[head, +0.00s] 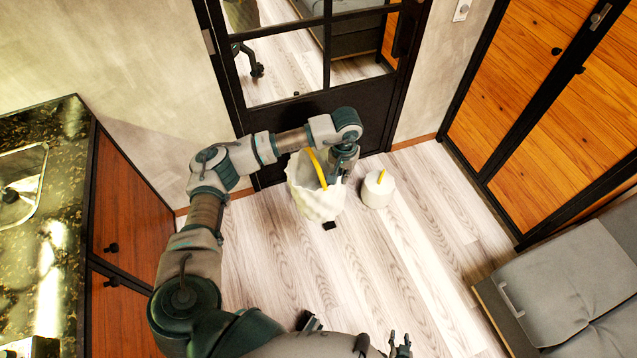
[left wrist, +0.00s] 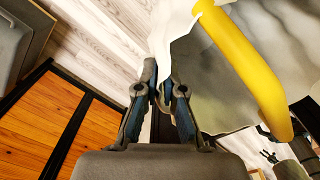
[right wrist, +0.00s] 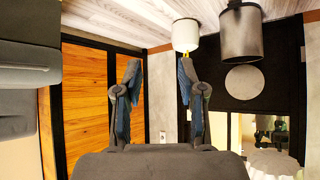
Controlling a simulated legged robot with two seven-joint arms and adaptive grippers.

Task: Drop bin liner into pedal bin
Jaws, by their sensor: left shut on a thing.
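The white bin liner (head: 318,205) with a curved yellow handle or band hangs crumpled from my left gripper (head: 342,172), in front of the dark door. In the left wrist view, my left gripper (left wrist: 163,92) is shut on the liner's white edge, and the yellow band (left wrist: 245,70) is beside it. The grey pedal bin (right wrist: 240,35) shows in the right wrist view, with a round disc (right wrist: 244,82), perhaps its raised lid. The liner (right wrist: 275,163) appears apart from the bin there. The liner hides most of the bin in the head view. My right gripper (head: 400,346) is open and empty.
A small white container (head: 376,190) with a yellow part stands right of the bin. A black-framed glass door (head: 290,105) is behind. A counter with a sink (head: 22,185) is at left, wooden cabinets (head: 545,90) and a grey cushioned seat (head: 565,285) at right. Floor between is clear.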

